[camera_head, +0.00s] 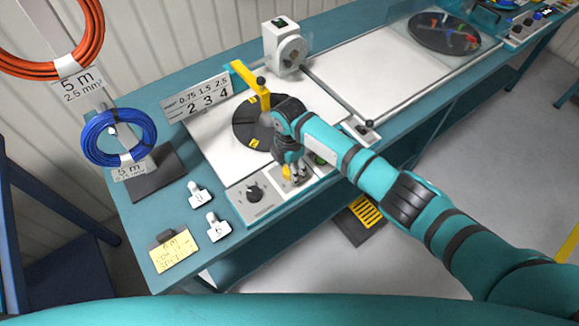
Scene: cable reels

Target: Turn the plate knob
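A black rotary knob (254,193) sits on a pale control panel (262,210) at the front left of the bench machine. My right gripper (297,178) points down over the panel, to the right of this knob and apart from it. The fingers are small and partly hidden by the gripper body, so I cannot tell if they are open or shut. A yellow part (286,172) shows beside the fingers. A dark round plate (246,126) with yellow labels lies behind, partly covered by my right arm. My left gripper is not in view.
A yellow arm (252,84) stands over the plate. A blue cable coil (119,137) and an orange coil (85,60) hang at the left. White tags (218,229) and a yellow note (174,252) lie on the teal bench. A rod (338,94) runs along the machine.

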